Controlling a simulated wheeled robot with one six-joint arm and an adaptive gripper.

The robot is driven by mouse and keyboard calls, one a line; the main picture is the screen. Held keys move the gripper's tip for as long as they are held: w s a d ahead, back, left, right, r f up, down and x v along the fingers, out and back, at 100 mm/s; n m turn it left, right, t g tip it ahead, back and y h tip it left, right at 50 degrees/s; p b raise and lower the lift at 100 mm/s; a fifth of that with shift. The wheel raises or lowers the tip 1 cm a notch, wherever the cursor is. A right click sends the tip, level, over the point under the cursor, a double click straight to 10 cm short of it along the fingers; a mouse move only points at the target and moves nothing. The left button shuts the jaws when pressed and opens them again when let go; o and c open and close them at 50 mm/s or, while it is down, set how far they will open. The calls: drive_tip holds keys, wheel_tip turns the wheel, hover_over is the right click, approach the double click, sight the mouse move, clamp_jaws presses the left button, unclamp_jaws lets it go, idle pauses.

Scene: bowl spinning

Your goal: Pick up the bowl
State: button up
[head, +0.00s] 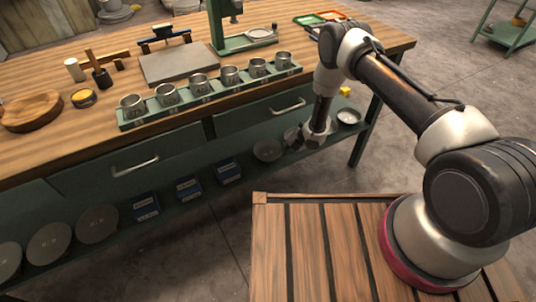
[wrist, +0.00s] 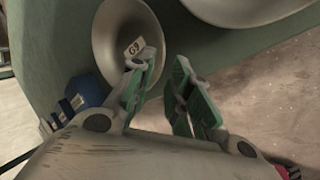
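Several round metal bowls rest on the green lower shelf under the workbench. One grey bowl (wrist: 112,40) with a small white label marked 69 is in the upper left of the wrist view. A second bowl (wrist: 235,8) is cut off at the top of that view.
Blue boxes (head: 188,188) stand on the shelf left of the bowls. Above is the benchtop (head: 60,150) with a drawer front (head: 265,112), a rack of metal cups (head: 210,90) and tools. A slatted wooden surface (head: 310,255) is in front. Concrete floor shows on the right.

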sight(277, 156)
drive_tip(key=x, duration=0.4)
drive_tip(key=shift+a+f, duration=0.25)
drive_tip(key=shift+a, duration=0.1)
drive_tip(key=shift+c, duration=0.2)
drive_tip(key=shift+s, duration=0.1)
clamp_jaws()
